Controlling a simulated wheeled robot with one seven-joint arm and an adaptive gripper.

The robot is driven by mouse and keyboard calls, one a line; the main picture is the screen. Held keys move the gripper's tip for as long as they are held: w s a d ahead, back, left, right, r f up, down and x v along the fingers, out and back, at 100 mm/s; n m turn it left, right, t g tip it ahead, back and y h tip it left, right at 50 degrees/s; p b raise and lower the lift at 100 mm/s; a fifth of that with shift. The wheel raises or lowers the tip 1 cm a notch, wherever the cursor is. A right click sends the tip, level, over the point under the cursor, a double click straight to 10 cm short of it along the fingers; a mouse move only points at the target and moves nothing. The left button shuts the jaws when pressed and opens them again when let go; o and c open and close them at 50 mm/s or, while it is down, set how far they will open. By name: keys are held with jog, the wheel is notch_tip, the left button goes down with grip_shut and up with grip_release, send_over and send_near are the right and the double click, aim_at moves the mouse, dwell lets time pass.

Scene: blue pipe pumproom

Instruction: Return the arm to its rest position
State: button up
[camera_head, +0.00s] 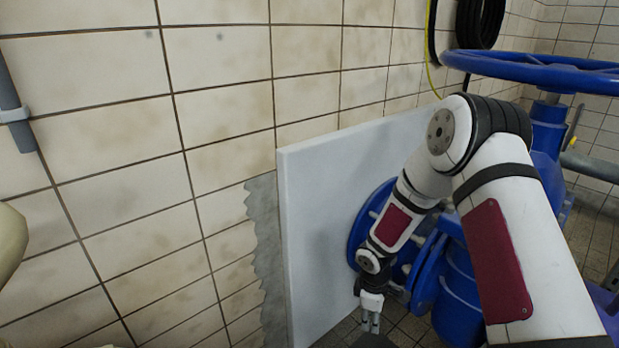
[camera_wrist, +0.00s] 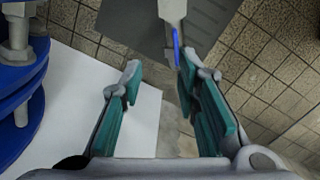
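My arm shows in the head view, reaching up from the lower right, bending at a high elbow and dropping toward the floor. My gripper (camera_wrist: 158,66) points away from the wrist camera, with its two teal-padded fingers apart and nothing between them. In the head view the end of the arm hangs low, between the white panel (camera_head: 320,220) and the blue pipework (camera_head: 460,290).
A blue handwheel (camera_head: 545,70) stands behind the elbow at upper right. A blue flange (camera_wrist: 20,110) is close at left in the wrist view. The tiled wall (camera_head: 110,130) fills the left, with a grey pipe (camera_head: 12,100). Tiled floor (camera_wrist: 265,80) shows below.

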jog(key=s+d+r+m+h, duration=0.15)
jog(key=s+r, duration=0.25)
jog(key=r, duration=0.6)
jog(key=s+d+r+m, duration=0.2)
jog(key=s+r+m, duration=0.1)
jog(key=r, duration=0.6)
jog(key=s+d+r+m+h, duration=0.15)
jog(key=s+r, duration=0.25)
jog(key=r, duration=0.6)
jog(key=s+a+r+m+y, duration=0.1)
jog(key=s+r+m, duration=0.2)
jog(key=s, duration=0.6)
jog(key=s+a+r+m+y, duration=0.1)
jog(key=s+r+m+y, duration=0.15)
jog(key=s, duration=0.65)
jog(key=s+a+r+m+y, duration=0.15)
jog(key=s+r, duration=0.25)
jog(key=s, duration=0.6)
notch_tip(320, 180, up, 35)
jog(key=t+p, duration=0.3)
jog(key=p, duration=3)
jog(key=shift+w+d+t+h+p, duration=0.2)
jog(key=shift+w+t+h+p, duration=0.1)
jog(key=shift+t+h+p, duration=0.1)
jog(key=shift+r, duration=0.1)
